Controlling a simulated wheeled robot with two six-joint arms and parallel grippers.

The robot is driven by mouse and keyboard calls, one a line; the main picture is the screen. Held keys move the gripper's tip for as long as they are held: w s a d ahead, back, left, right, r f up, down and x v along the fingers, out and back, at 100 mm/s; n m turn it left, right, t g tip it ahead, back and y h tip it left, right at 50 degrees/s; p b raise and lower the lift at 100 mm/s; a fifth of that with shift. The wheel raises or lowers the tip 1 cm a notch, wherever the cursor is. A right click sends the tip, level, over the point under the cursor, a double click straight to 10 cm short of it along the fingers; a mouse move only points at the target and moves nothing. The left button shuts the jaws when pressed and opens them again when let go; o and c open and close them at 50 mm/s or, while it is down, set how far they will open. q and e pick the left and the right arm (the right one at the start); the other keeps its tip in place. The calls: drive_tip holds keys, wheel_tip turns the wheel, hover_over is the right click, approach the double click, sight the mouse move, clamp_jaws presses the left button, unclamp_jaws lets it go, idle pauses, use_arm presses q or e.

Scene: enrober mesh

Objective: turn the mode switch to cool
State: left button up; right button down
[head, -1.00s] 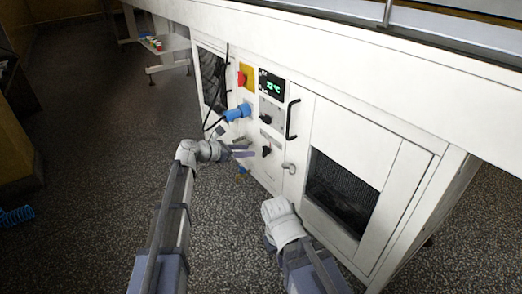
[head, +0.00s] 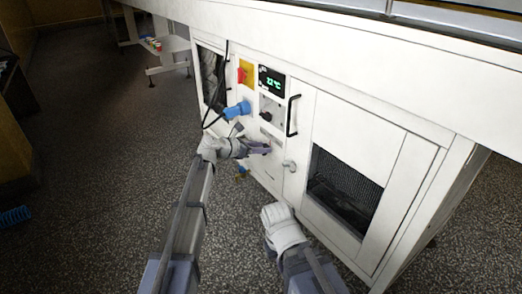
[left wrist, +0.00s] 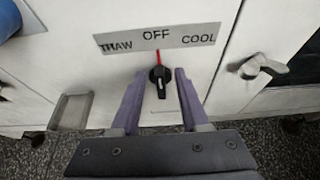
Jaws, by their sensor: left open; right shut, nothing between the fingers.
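The mode switch is a black knob (left wrist: 160,80) on the white cabinet panel, seen in the left wrist view. A grey label plate (left wrist: 157,39) above it reads THAW at left, OFF in the middle and COOL at right. A red line runs from the knob up towards OFF. My left gripper (left wrist: 160,72) is open, with one finger on each side of the knob; whether they touch it cannot be told. In the head view my left gripper (head: 266,147) is at the panel and hides the knob. My right gripper (head: 281,226) is low in front of the cabinet, empty.
Above the switch are a green display (head: 271,80), a red and yellow switch (head: 245,73), another black knob (head: 266,116) and a blue plug (head: 238,110). A black handle (head: 292,116) and a metal latch (head: 289,165) lie to the right.

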use_arm(q)
clamp_jaws()
idle(0.3)
drive_tip(key=shift+s, duration=0.1)
drive_tip(key=shift+s+d+f+m+t+y+b, duration=0.2)
drive_tip(key=shift+m+t+b, duration=0.4)
drive_tip(key=shift+m, duration=0.45)
drive_tip(key=shift+s+d+m+t+y+b, duration=0.15)
drive_tip(key=shift+m+t+y+b, duration=0.25)
drive_tip(key=shift+m+t, duration=0.45)
drive_tip(key=shift+s+d+f+m+t+y+b, duration=0.15)
drive_tip(key=shift+m+t+b, duration=0.35)
drive_tip(key=shift+m, duration=0.7)
drive_tip(key=shift+a+r, duration=0.1)
